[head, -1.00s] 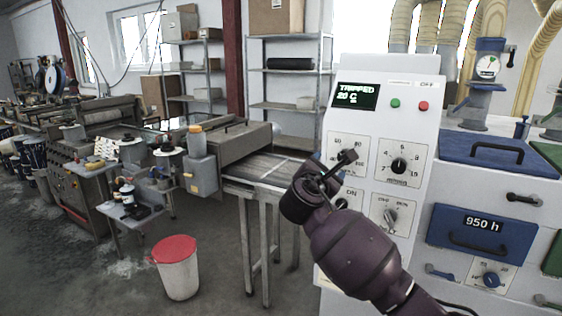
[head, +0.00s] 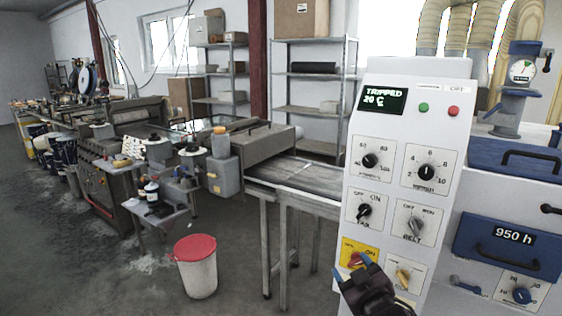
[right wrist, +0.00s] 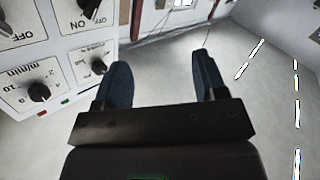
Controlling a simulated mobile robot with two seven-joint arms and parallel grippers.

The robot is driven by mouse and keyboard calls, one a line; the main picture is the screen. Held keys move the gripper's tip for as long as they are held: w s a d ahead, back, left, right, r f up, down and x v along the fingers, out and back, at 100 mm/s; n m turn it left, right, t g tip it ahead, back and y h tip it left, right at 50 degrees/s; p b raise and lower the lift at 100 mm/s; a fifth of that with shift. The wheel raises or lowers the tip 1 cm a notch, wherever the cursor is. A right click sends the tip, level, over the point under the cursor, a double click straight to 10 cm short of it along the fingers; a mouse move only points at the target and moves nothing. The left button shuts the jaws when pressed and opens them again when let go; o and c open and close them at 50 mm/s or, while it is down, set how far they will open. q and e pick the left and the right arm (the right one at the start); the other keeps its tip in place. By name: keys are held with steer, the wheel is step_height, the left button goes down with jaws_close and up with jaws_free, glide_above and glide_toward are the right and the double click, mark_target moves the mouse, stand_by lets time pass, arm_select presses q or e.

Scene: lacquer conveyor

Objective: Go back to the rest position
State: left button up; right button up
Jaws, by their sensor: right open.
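My right gripper (head: 352,277) is low in the head view, in front of the lower part of the white control panel (head: 394,87). In the right wrist view my right gripper (right wrist: 162,80) is open, its two blue fingers apart with nothing between them. The panel's display (head: 383,99) reads TRIPPED and 20 C. A yellow-plated switch with a red knob (head: 362,259) sits just above the gripper, partly hidden by it. The belt knob (head: 413,226) and several black knobs sit higher up. My left gripper is not in view.
A belt conveyor (head: 300,174) runs behind the panel to the left. A white bin with a red lid (head: 196,268) stands on the floor. Blue drawers (head: 508,242) are on the right. The grey floor at the front left is clear.

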steer(key=s+d+f+m+g+h, duration=0.1)
steer(key=s+d+f+m, duration=0.3)
steer(key=s+f, duration=0.9)
steer(key=d+f+h, duration=0.1)
steer(key=d, duration=0.2)
steer(key=shift+s+d+m+g, duration=0.15)
steer(key=shift+s+m+g, duration=0.1)
steer(key=shift+m+g, duration=0.15)
steer(key=s+d+f+g, duration=0.1)
steer(key=s+f, duration=0.2)
steer(key=s, duration=0.2)
steer(key=s+d+f+m+g+h, duration=0.1)
steer(key=s+d+f, duration=0.1)
steer(key=s+f, duration=0.2)
steer(key=s+d+f+g, duration=0.1)
steer(key=s+f, duration=0.2)
steer(key=s, duration=0.3)
steer(key=shift+d+f+m+g+h+b, duration=0.15)
steer(key=shift+f+m+g+h+b, duration=0.15)
steer(key=shift+h, duration=0.1)
steer(key=shift+c, duration=0.2)
